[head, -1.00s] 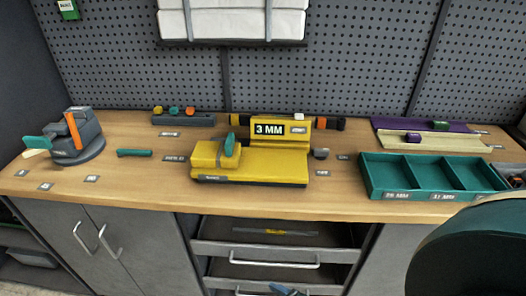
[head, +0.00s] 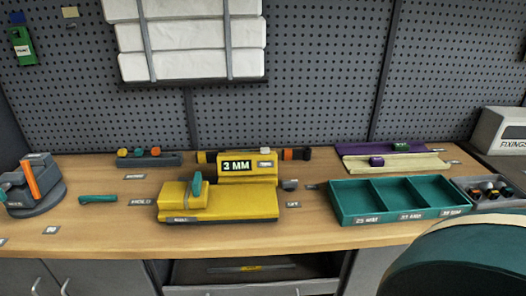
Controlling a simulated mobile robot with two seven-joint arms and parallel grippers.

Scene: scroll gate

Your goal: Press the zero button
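A yellow gauge (head: 230,202) stands on the wooden bench, with a display reading "3 MM" on its raised back housing. A small pale button (head: 265,150) sits on top of that housing, right of the display. A small label (head: 265,163) is below it on the housing face; its text is too small to read. A teal lever (head: 197,188) stands on the gauge's left block, and a grey knob (head: 289,184) is at its right side. Neither of my grippers is in view.
A teal three-compartment tray (head: 345,221) lies right of the gauge. A block with coloured knobs (head: 150,161) stands behind left, and a grey clamp-like device (head: 36,206) at far left. A teal bar (head: 98,199) lies between. A large dark teal rounded shape fills the lower right.

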